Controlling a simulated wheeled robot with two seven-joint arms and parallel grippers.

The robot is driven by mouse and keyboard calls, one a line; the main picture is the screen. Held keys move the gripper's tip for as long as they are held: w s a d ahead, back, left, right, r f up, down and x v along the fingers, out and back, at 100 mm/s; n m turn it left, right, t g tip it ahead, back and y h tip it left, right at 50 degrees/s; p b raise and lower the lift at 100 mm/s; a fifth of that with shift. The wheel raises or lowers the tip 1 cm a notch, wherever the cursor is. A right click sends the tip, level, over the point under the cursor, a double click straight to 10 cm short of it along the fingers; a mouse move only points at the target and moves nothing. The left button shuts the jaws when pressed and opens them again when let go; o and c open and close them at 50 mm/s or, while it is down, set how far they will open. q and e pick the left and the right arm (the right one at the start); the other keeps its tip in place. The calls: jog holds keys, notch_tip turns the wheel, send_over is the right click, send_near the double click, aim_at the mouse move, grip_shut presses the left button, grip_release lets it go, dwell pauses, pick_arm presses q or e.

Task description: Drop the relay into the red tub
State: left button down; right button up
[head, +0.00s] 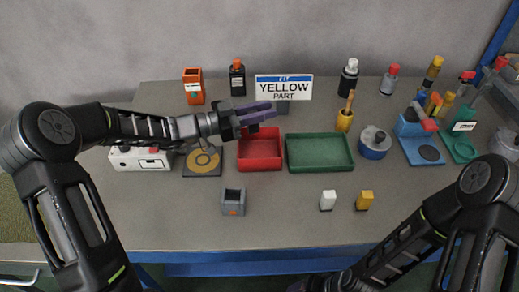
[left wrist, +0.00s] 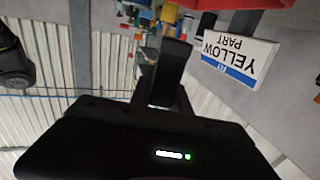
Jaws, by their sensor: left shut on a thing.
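The red tub (head: 260,165) stands left of the middle of the table; its inside looks empty. Part of it also shows as a red shape at the top of the left wrist view (left wrist: 245,4). My left gripper (head: 262,112) has purple fingers and is above and just behind the tub, pointing right. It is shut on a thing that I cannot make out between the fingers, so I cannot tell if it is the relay. In the left wrist view a dark finger (left wrist: 172,70) hides the grip.
A green tray (head: 319,152) adjoins the tub on the right. A sign (head: 284,88) reading "FIT YELLOW PART" stands behind. A white block (head: 328,200), a yellow block (head: 364,200) and a grey socket (head: 233,201) stand in front. Tools and pots crowd the right; the front edge is clear.

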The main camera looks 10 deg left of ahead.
pick_arm(q)
jog(key=shift+f, duration=0.7)
jog(key=c, duration=1.1)
grip_release()
jog(key=shift+c, duration=0.2)
jog(key=shift+a, duration=0.1)
jog(key=b+v, duration=0.2)
jog(key=v, duration=0.5)
jog(key=shift+s+a, duration=0.25)
